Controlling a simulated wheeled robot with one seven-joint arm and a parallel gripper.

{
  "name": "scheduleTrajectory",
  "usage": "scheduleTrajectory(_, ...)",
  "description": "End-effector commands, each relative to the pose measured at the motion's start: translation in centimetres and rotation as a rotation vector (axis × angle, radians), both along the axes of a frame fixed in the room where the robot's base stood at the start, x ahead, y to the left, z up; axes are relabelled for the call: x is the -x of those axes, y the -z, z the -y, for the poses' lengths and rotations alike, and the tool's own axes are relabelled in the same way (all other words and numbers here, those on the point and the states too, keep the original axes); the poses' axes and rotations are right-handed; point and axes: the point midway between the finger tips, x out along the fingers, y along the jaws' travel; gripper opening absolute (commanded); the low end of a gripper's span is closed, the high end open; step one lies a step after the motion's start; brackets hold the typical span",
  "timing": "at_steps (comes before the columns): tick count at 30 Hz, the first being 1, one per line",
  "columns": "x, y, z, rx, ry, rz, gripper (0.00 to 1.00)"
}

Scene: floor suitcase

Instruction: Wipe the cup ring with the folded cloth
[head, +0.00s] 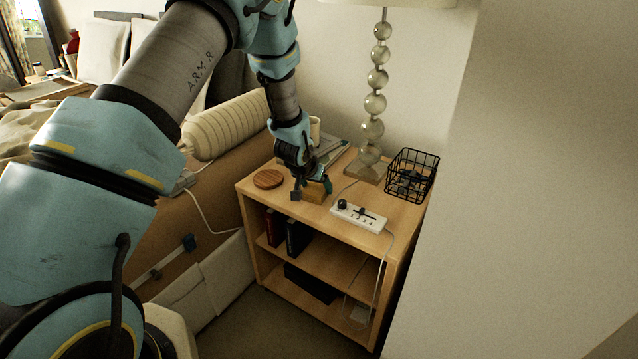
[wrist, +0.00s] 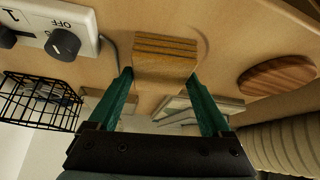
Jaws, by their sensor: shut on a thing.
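The folded cloth (head: 316,196) is a mustard-yellow, layered block on the wooden top of the bedside shelf. It also shows in the wrist view (wrist: 166,62), between my fingertips. My gripper (head: 312,188) points down at the shelf top and is shut on the cloth, with one teal finger at each side in the wrist view (wrist: 160,76). The cloth appears to be at the surface, but I cannot tell how firmly it touches. A faint curved mark, perhaps part of the cup ring (wrist: 207,43), shows just right of the cloth in the wrist view. The rest of it is hidden or too faint.
A round wooden coaster (head: 268,179) lies left of my gripper. A white control box (head: 358,216) with a knob and cable sits close at right. A black wire basket (head: 411,177), a lamp (head: 364,171) and books (head: 335,150) stand behind. The front-left shelf top (head: 262,196) is clear.

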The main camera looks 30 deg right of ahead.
Motion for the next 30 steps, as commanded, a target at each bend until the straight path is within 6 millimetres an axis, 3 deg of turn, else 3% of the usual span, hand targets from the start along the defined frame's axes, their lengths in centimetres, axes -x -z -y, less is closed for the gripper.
scheduleTrajectory(30, 2.9, 0.2, -5.3, -0.006, -0.001, -0.005, 0.38)
